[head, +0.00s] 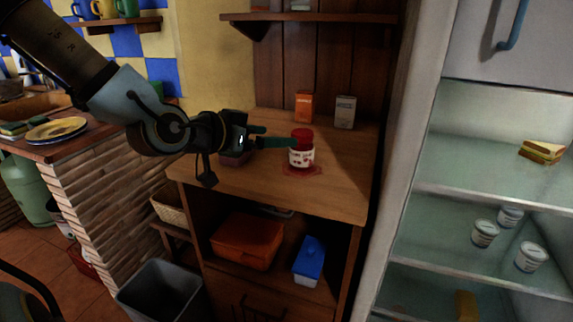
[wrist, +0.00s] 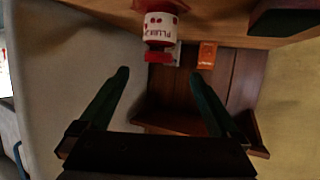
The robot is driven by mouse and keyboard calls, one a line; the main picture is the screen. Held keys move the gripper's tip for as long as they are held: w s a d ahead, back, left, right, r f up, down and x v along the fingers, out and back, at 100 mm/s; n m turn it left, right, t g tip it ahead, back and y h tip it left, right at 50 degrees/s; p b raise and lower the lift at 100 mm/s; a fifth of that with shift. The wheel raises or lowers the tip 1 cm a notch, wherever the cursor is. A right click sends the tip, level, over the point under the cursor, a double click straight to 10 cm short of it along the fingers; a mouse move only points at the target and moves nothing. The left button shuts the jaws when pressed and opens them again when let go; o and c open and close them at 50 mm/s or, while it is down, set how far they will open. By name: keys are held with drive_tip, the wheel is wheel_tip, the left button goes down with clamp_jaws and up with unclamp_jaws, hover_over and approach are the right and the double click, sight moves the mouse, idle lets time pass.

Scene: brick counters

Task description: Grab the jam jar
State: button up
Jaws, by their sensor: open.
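The jam jar (head: 301,155) has a red lid and a white label with red marks. It stands upright on the wooden cabinet top (head: 345,185), with a red patch under it. My gripper (head: 290,142) reaches in from the left at about lid height, its fingertips close to the jar. In the wrist view the jar (wrist: 160,30) appears upside down, ahead of the fingers and roughly between their lines. My gripper (wrist: 160,78) is open there, with nothing between its fingers. In the head view I cannot tell whether a finger touches the jar.
An orange box (head: 304,106) and a grey box (head: 345,112) stand behind the jar. A dark reddish object (head: 237,157) sits under my gripper. A shelf (head: 310,17) hangs above. The open fridge (head: 440,150) is at right. The cabinet's front right top is clear.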

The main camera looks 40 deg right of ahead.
sight(295, 136)
drive_tip(key=p+x, duration=0.2)
drive_tip(key=x, duration=0.3)
drive_tip(key=shift+d+r, duration=0.1)
drive_tip(key=shift+d, duration=0.15)
drive_tip(key=shift+p+x, duration=0.5)
drive_tip(key=shift+x, duration=2.2)
clamp_jaws()
